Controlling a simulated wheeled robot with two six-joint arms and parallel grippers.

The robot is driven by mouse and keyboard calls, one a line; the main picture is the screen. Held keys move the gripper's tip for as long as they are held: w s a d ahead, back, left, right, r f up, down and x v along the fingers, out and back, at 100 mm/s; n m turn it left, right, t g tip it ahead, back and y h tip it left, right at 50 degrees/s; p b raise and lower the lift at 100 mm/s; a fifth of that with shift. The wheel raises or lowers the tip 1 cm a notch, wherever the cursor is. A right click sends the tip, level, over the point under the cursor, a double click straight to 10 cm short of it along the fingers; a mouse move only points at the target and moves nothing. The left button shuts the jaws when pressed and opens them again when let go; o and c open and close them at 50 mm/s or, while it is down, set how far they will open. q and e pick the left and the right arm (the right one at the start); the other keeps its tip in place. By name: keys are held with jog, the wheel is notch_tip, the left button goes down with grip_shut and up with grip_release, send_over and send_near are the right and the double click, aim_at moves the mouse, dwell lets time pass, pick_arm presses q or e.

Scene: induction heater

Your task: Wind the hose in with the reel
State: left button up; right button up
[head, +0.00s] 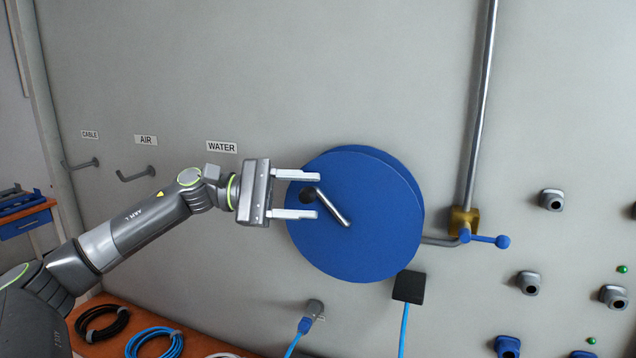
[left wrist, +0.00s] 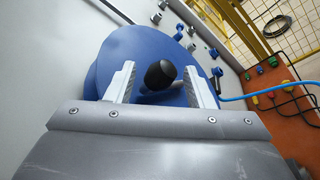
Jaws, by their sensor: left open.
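The blue hose reel (head: 365,235) is mounted on the wall, a round drum with a silver crank (head: 334,208) on its face. The crank ends in a black knob (head: 308,194); the knob also shows in the left wrist view (left wrist: 160,75). My left gripper (head: 306,194) is open, with one finger above and one below the knob in the head view. In the left wrist view the knob sits between the open fingers, with gaps on both sides. A blue hose (head: 403,330) hangs from a black block (head: 409,286) below the reel. My right gripper is out of view.
A metal pipe (head: 481,110) with a brass valve (head: 464,221) and blue handle (head: 489,239) stands right of the reel. Several wall sockets lie further right. Hooks (head: 137,174) are at left. Coiled hoses (head: 155,343) lie on the orange bench (head: 205,345) below.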

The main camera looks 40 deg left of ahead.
aim_at(348, 222)
pick_arm(q)
jog(key=shift+p+x, duration=0.8)
jog(key=shift+x, duration=0.7)
jog(key=shift+c, duration=0.5)
grip_shut()
